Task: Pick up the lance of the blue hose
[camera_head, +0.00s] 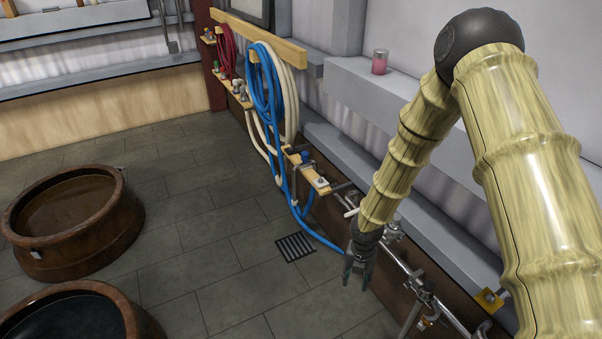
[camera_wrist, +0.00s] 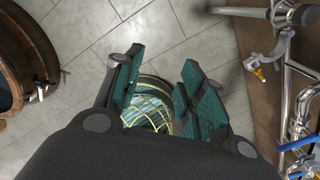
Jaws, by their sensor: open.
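The blue hose (camera_head: 262,88) hangs in coils from a wooden rail on the wall. A run of it drops to the floor and curves right, to just behind my gripper (camera_head: 357,279). I cannot single out its lance; that end is hidden behind my wrist or too small to tell. My gripper points down, low beside the wall pipes, its fingers apart. In the wrist view, my gripper (camera_wrist: 160,92) shows teal pads on both sides. Between and beyond them is a rounded dark teal thing with yellow lines (camera_wrist: 150,101), which I cannot identify; no grip on it shows.
White hoses (camera_head: 291,105) and a red hose (camera_head: 226,50) hang on the same wall. Metal pipes with valves (camera_wrist: 283,48) run close on the right. A floor drain (camera_head: 295,247) lies near; tiles between are clear.

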